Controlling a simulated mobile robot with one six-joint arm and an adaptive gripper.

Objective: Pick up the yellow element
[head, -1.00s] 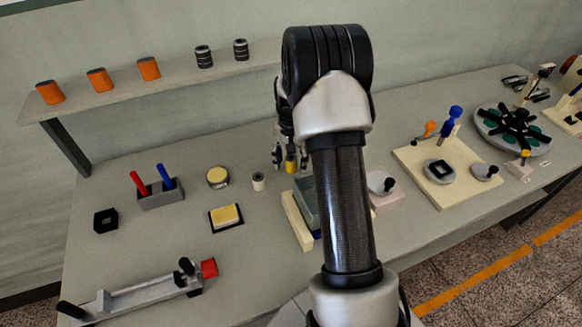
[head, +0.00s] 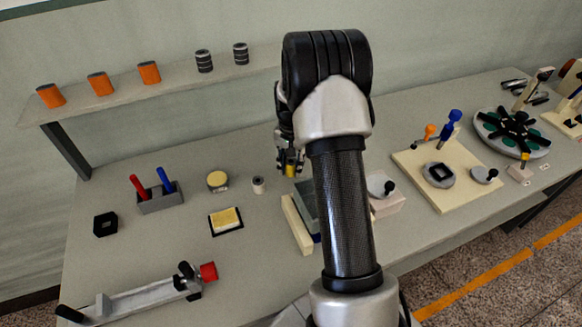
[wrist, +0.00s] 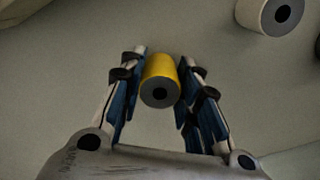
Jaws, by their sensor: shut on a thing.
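The yellow element (wrist: 161,80) is a small yellow cylinder with a grey end and a dark centre hole. In the wrist view it sits between the blue-padded fingers of my gripper (wrist: 160,85), which are shut on it. In the head view the yellow element (head: 290,170) shows at the tips of my gripper (head: 290,165), behind my arm. Part of the gripper is hidden there by my arm. Whether the element touches the table is hard to tell.
A white cylinder (head: 258,185) with a dark hole stands close by to the left. A grey box-like fixture with a cream board (head: 297,224) is just in front. A round yellow-topped tin (head: 217,181) and a yellow pad (head: 226,219) lie further left.

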